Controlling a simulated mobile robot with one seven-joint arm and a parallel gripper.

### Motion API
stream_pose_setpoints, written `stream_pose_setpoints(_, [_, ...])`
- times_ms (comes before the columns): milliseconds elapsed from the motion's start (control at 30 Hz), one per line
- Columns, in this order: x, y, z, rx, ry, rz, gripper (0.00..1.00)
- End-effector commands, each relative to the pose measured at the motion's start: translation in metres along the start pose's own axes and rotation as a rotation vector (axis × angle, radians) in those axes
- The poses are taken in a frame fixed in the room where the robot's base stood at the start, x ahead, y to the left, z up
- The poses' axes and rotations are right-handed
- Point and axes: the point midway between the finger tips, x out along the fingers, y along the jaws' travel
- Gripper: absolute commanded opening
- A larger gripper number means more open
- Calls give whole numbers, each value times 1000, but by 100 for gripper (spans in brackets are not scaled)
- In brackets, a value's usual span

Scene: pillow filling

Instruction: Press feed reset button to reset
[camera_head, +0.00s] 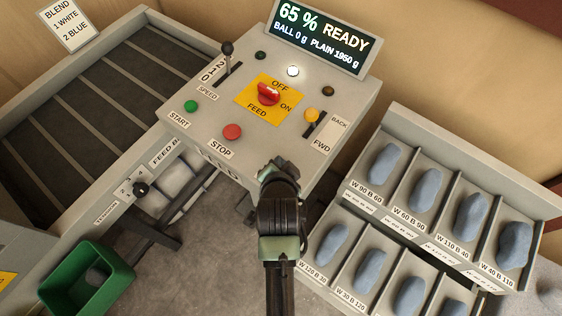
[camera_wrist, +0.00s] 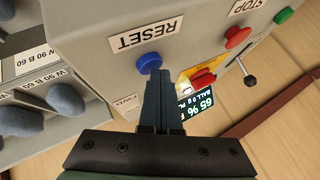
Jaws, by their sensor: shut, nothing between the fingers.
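The blue reset button (camera_wrist: 149,61) is on a grey face of the console, beside a white RESET label (camera_wrist: 146,35), in the wrist view. My gripper (camera_wrist: 160,75) is shut and empty. Its fingertips overlap the lower edge of the button in that view; I cannot tell whether they touch it. In the head view my gripper (camera_head: 279,170) is at the front edge of the console (camera_head: 200,125), and the blue button is hidden there.
The console top has a red FEED knob (camera_head: 268,94), a green START button (camera_head: 191,106), a red STOP button (camera_head: 232,132) and levers. Racks of blue-grey pillows (camera_head: 383,163) stand at right. A green bin (camera_head: 85,290) is at lower left.

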Motion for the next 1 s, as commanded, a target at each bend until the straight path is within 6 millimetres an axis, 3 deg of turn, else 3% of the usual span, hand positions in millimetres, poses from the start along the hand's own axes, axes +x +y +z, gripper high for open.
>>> stream_pose_setpoints(1000, [-12,-8,-8,0,-2,2,0])
